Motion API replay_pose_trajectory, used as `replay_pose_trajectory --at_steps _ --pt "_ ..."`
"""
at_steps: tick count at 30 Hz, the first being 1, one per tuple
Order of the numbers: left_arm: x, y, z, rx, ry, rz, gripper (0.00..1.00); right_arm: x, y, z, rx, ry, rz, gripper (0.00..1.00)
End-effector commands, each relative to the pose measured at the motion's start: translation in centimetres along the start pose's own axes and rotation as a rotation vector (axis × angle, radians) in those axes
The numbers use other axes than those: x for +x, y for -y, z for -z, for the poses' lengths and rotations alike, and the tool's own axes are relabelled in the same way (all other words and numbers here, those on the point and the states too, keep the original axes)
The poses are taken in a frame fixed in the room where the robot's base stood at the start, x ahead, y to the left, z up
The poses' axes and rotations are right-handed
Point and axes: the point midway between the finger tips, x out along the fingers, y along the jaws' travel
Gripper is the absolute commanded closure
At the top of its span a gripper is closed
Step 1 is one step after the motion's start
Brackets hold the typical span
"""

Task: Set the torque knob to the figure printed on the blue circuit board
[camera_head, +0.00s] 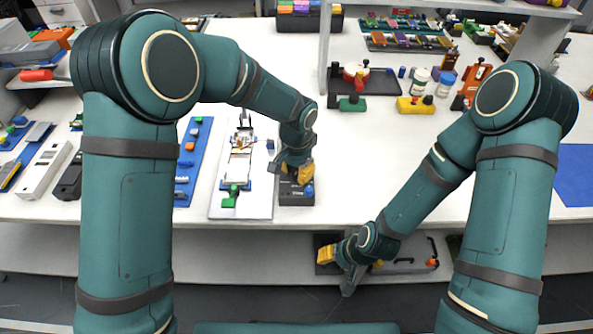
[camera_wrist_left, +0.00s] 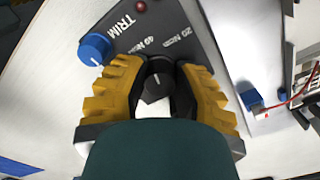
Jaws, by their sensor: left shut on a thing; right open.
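In the left wrist view, a dark control box (camera_wrist_left: 178,20) carries a black torque knob (camera_wrist_left: 159,66) with a short white line, and printed labels reading about 20 Ncm and 40 Ncm. The line points roughly up toward the labels; which one it marks I cannot tell. My left gripper (camera_wrist_left: 158,88) is shut on the black knob, with yellow fingers on both sides. In the head view the left gripper (camera_head: 297,172) is over the box (camera_head: 295,199). My right gripper (camera_head: 343,262) is open, low over the shelf below the bench front. I cannot make out a figure on any blue board.
A blue knob (camera_wrist_left: 95,48) marked TRIM sits beside the black one. A white board with a fixture (camera_head: 241,160) and a green block (camera_head: 231,196) stands left of the box. A black tray (camera_head: 378,83) and a yellow block (camera_head: 414,105) stand farther back. The bench right of the box is clear.

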Motion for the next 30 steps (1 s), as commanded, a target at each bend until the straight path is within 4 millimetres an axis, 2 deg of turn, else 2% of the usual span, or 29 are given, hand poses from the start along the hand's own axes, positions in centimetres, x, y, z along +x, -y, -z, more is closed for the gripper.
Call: replay_pose_trajectory --at_steps 12,30 --pt "0.07 -0.04 -0.05 -0.236 0.003 0.0 1.0 -0.01 0.0 0.01 0.0 0.0 0.0 0.53" --pt "0.1 -0.06 -0.06 -0.289 0.003 -0.001 1.0 -0.02 0.01 -0.01 0.0 0.0 0.0 0.53"
